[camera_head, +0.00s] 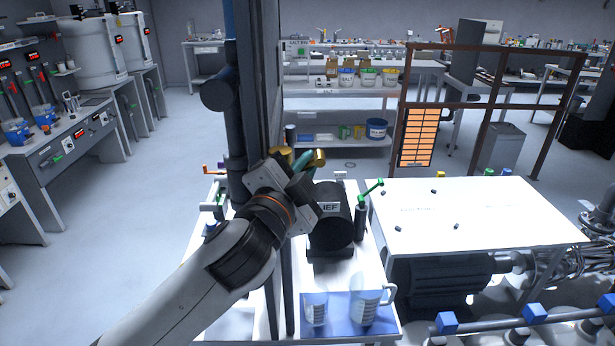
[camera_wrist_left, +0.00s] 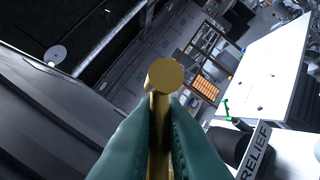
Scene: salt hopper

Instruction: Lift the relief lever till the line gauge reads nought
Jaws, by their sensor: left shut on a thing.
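My left gripper (camera_head: 303,163) is shut on a brass lever with a round knob end (camera_head: 320,157). In the left wrist view the teal fingers (camera_wrist_left: 160,125) close on both sides of its shaft, and the brass knob (camera_wrist_left: 164,75) sticks out past the fingertips. A black drum-shaped housing (camera_head: 332,232) stands just below and right of the gripper. Its label is partly covered in the head view, but the relief plate (camera_wrist_left: 256,150) reads RELIEF in the wrist view. I cannot make out a line gauge or its reading. My right gripper is out of view.
A green-handled lever (camera_head: 371,190) stands right of the housing. Measuring jugs (camera_head: 365,300) sit on a blue mat in front. A dark upright post (camera_head: 262,90) rises close beside my left wrist. A white table top (camera_head: 480,215) with small dark bits lies to the right.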

